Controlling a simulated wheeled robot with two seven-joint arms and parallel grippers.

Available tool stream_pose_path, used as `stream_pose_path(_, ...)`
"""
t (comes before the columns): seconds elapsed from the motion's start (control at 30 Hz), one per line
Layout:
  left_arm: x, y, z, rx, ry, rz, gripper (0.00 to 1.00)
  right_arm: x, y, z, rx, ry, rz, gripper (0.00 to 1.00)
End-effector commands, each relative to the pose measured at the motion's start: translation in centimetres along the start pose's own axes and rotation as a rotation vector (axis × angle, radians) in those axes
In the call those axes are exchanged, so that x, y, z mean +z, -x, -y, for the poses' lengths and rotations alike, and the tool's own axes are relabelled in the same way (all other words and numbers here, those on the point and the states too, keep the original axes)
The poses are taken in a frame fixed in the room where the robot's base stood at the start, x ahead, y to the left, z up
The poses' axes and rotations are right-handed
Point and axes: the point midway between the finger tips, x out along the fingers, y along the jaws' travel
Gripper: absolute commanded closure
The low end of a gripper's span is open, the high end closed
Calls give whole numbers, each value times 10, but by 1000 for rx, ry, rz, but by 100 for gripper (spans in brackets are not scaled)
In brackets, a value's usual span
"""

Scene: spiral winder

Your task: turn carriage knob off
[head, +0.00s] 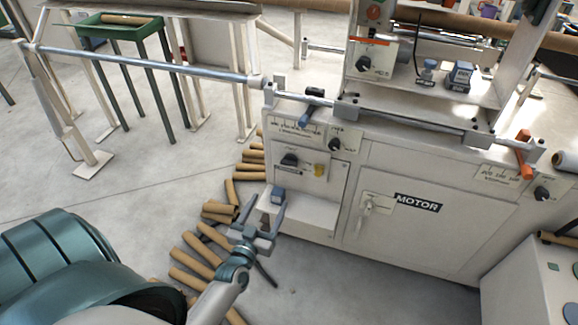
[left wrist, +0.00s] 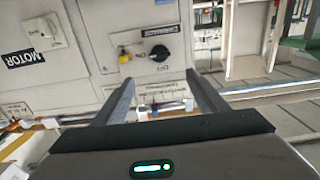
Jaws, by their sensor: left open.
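Several black rotary knobs sit on the white machine. Their small labels are too blurred to read, so I cannot tell which one is the carriage knob. In the head view one black knob (head: 289,160) is on the lower left panel, beside a yellow knob (head: 319,170). Another black knob (head: 335,145) is up and to its right. My left gripper (head: 272,204) is open and empty, below and in front of the lower left panel. In the left wrist view a black knob (left wrist: 158,54) and a yellow knob (left wrist: 124,56) show beyond the open fingers (left wrist: 160,98). My right gripper is out of view.
A cabinet door labelled MOTOR (head: 418,202) is right of the left panel. Brown cardboard tubes (head: 198,255) lie on the floor below my left arm. A long metal shaft (head: 150,65) reaches left from the machine. A green tray stand (head: 122,35) is at the back left.

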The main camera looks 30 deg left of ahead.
Motion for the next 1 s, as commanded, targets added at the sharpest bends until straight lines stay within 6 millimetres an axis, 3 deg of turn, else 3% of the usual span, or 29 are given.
stream_pose_path(0.27, 0, -7, 0, 1, 0, 0, 34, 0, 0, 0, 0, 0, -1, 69)
stream_pose_path(0.43, 0, -23, 0, 1, 0, -1, 34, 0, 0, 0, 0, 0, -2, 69)
stream_pose_path(1.0, 0, -122, 0, 1, -1, 0, 34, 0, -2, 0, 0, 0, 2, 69)
